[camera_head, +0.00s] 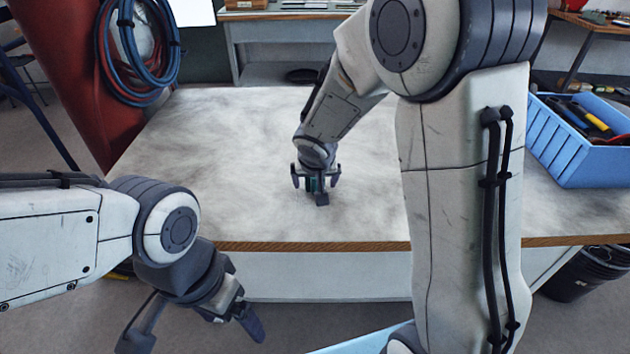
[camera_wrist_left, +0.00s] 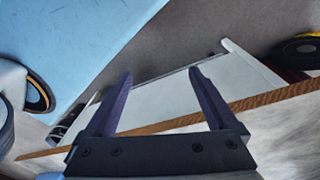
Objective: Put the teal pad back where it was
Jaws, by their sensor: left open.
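A small patch of teal, which looks like the teal pad (camera_head: 312,184), shows between the fingers of my right gripper (camera_head: 316,182) over the middle of the pale worktable (camera_head: 230,130). The gripper points down close to the tabletop and hides most of the pad. I cannot tell whether its fingers press on the pad or whether the pad touches the table. My left gripper (camera_head: 193,335) is open and empty in front of the table's near edge, below tabletop height. Its two spread fingers also show in the left wrist view (camera_wrist_left: 160,76).
A blue crate (camera_head: 570,150) of tools stands at the table's right. A red column with coiled hoses (camera_head: 128,45) rises at the left. A black bin (camera_head: 585,275) is on the floor at the right. The table's left half is clear. My right arm hides part of the table.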

